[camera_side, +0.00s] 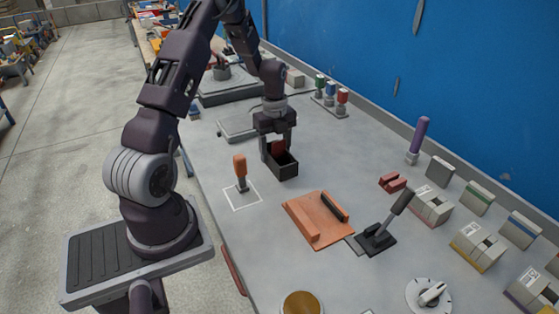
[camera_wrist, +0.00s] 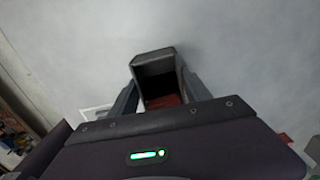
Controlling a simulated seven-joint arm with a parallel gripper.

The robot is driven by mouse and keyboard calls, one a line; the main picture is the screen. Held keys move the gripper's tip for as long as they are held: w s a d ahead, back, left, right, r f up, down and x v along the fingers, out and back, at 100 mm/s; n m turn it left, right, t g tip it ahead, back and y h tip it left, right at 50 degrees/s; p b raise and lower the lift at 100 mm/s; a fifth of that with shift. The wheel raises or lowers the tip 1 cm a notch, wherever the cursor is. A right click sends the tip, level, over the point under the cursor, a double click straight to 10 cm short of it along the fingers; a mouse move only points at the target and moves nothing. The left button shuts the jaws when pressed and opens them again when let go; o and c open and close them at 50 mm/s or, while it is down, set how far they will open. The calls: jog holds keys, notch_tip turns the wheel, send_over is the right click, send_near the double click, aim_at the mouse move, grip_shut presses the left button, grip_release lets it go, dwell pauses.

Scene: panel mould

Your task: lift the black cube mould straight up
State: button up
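The black cube mould (camera_side: 285,170) is an open-topped box standing upright near the middle of the bench in the side view. Something dark red (camera_side: 278,148) shows at its opening. My gripper (camera_side: 277,152) points down at it, with one finger on each side. In the wrist view the mould (camera_wrist: 154,62) sits between my two fingers (camera_wrist: 160,90), which lie close against its opposite walls. Red (camera_wrist: 163,101) shows inside the mould. The fingertips' contact is partly hidden; I cannot tell whether the base touches the bench.
An orange-handled tool (camera_side: 240,172) stands in a white outlined square left of the mould. An orange board (camera_side: 318,221) and a black lever (camera_side: 385,225) lie in front. A grey plate (camera_side: 236,125) is behind. Clear bench lies to the mould's right.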

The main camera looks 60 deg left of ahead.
jog(key=c, duration=1)
jog(key=shift+r, duration=3.8)
